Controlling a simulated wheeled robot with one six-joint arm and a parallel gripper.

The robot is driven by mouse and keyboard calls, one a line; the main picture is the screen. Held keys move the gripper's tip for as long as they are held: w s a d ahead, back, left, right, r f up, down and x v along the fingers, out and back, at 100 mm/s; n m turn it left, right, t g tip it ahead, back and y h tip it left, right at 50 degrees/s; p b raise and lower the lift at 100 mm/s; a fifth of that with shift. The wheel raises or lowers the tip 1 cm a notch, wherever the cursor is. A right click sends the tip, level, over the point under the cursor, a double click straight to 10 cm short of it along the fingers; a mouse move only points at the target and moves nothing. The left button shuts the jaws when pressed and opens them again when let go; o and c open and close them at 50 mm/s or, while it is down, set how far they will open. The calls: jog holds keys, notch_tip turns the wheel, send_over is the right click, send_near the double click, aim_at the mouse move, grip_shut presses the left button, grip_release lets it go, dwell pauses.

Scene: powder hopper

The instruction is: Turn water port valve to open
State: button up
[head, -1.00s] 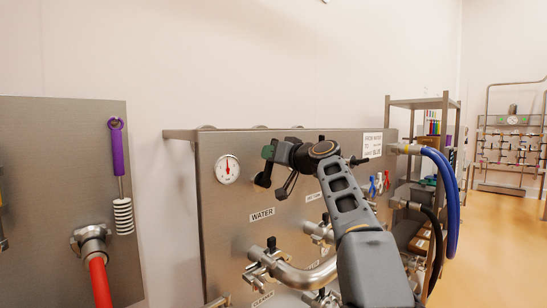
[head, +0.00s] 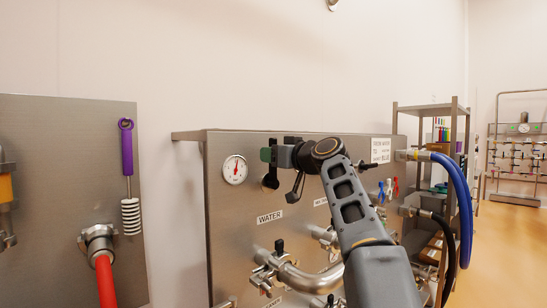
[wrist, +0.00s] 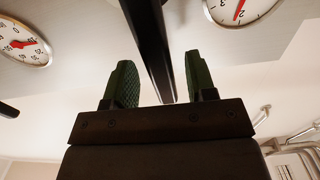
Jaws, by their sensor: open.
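The water valve's black lever handle (head: 270,181) is on the steel panel above the WATER label (head: 269,217), right of a round gauge (head: 235,169). It points roughly up and down. My gripper (head: 271,155) is at the handle's upper part and hides some of it. In the wrist view my gripper (wrist: 158,66) is open, with green pads on both sides of a black bar (wrist: 150,40), which looks like the handle. Gaps show on both sides of the bar, so the fingers look apart from it.
Pipe fittings (head: 275,262) stick out of the panel below the label. Blue, white and red handles (head: 389,189) and a blue hose (head: 457,205) are at the right. Another panel with a purple-handled brush (head: 127,150) and red hose (head: 105,283) stands left.

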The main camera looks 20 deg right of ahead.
jog(key=b+v, duration=0.3)
jog(key=v, duration=0.5)
jog(key=shift+s+b, duration=0.2)
jog(key=shift+b, duration=0.15)
jog(key=shift+d, duration=0.1)
